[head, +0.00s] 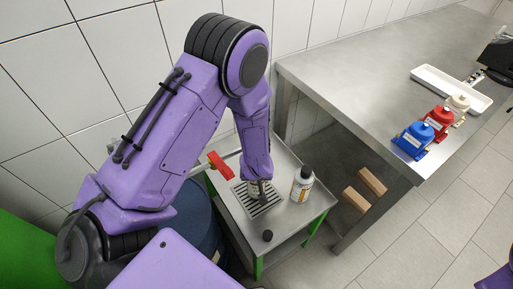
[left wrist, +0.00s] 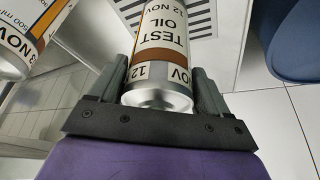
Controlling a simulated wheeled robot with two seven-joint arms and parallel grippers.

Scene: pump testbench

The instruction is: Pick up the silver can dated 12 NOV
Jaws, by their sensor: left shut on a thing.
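The silver can labelled TEST OIL, 12 NOV (left wrist: 162,50) is between the two fingers of my left gripper (left wrist: 160,95) in the left wrist view. The fingers are shut on it near its bare metal end. In the head view, my left gripper (head: 259,190) is over the drain grate of the small steel cart, and the can is mostly hidden behind it. A second silver can (head: 302,184) with a black top stands on the cart to the right. It also shows in the left wrist view (left wrist: 30,40), its date partly cut off and ending in 3 NOV.
The long steel table (head: 350,80) carries blue, red and white pumps (head: 412,140) and a white tray (head: 440,85).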

